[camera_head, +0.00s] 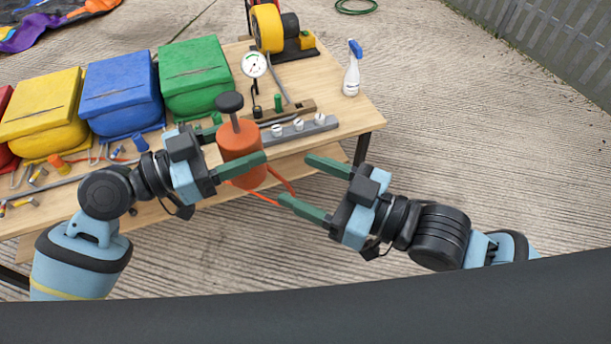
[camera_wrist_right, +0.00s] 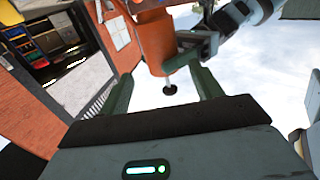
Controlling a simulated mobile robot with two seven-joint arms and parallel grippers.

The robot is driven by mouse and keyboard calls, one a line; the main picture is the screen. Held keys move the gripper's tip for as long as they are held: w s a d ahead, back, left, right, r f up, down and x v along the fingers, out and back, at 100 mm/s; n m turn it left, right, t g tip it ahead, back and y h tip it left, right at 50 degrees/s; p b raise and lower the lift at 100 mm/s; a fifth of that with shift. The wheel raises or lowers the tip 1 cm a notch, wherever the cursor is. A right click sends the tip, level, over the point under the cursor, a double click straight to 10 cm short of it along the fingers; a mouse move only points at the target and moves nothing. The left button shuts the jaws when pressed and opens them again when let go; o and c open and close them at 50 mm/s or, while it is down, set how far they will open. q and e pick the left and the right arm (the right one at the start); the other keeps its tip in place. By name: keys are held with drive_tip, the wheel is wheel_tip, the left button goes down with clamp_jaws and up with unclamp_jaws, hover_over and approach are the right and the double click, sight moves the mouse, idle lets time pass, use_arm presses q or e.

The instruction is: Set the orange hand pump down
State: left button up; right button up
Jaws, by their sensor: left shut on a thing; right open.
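The orange hand pump (camera_head: 240,138), with a black knob on top, stands upright in my left gripper (camera_head: 238,150) at the table's front edge. One green finger crosses its near side; the other is mostly hidden. I cannot tell whether its base is clear of the wooden table (camera_head: 358,113). An orange-red hose (camera_head: 281,180) hangs from it towards my right gripper (camera_head: 296,178), which is open and empty to its right. In the right wrist view the pump (camera_wrist_right: 155,48) appears inverted beyond the open fingers (camera_wrist_right: 163,90).
Yellow (camera_head: 45,105), blue (camera_head: 121,92) and green (camera_head: 195,77) bins line the table's left and back.

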sight(243, 154)
use_arm(q)
drive_tip(key=shift+r, duration=0.1)
use_arm(e)
drive_tip(key=x, duration=1.2)
drive_tip(key=shift+a, duration=0.1)
drive_tip(key=shift+c, duration=0.3)
drive_tip(key=c, duration=0.7)
use_arm(q)
drive_tip(key=o, duration=1.3)
use_arm(e)
drive_tip(key=shift+r, duration=0.15)
drive_tip(key=shift+c, duration=1)
use_arm(q)
drive_tip(key=shift+o, duration=0.3)
drive_tip(key=shift+s+d, duration=0.1)
drive_tip(key=shift+s, duration=0.05)
drive_tip(key=v, duration=1.2)
